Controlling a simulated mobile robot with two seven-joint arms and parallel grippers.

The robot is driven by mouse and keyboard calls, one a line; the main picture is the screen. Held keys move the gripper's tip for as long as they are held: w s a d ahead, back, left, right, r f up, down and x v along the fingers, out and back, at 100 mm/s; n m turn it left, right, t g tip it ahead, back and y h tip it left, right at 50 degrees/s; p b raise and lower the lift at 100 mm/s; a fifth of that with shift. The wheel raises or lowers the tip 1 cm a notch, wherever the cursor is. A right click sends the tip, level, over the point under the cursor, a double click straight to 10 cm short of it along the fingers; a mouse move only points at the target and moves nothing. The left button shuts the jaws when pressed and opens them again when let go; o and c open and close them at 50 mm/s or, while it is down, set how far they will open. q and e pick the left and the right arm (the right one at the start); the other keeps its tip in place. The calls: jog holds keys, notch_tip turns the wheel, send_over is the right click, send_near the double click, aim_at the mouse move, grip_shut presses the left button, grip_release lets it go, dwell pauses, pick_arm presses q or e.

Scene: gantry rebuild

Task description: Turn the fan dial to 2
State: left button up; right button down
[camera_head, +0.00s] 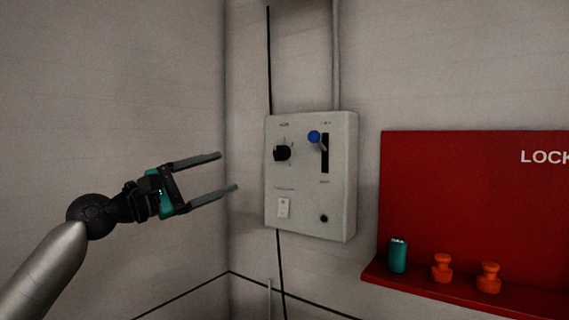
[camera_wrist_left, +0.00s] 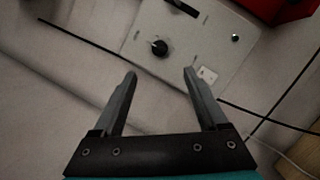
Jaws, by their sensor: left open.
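The fan dial (camera_head: 282,153) is a round black knob on the upper left of a grey control box (camera_head: 303,205) fixed to the wall. My left gripper (camera_head: 228,171) is open and empty, to the left of the box and apart from it. In the left wrist view the dial (camera_wrist_left: 160,47) shows beyond the gap between the two fingertips (camera_wrist_left: 160,74), touching neither. The markings around the dial are too small to read, so I cannot tell its setting. My right gripper does not show.
The box also has a blue-knobbed lever (camera_head: 314,137) in a slot, a white switch (camera_head: 284,208) and a small black button (camera_head: 324,218). A red lockout board (camera_head: 450,190) with a shelf holding a teal cylinder (camera_head: 398,256) and orange pieces (camera_head: 442,267) is at right.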

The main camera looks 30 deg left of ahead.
aim_at(274, 156)
pick_arm(q)
jog(key=p+x, duration=0.3)
jog(key=x, duration=0.3)
jog(key=p+x, duration=0.3)
jog(key=x, duration=0.4)
jog(key=shift+w+a+r, duration=0.1)
jog(key=shift+a, duration=0.1)
jog(key=shift+p+x, duration=0.35)
jog(key=shift+x, duration=0.5)
grip_shut()
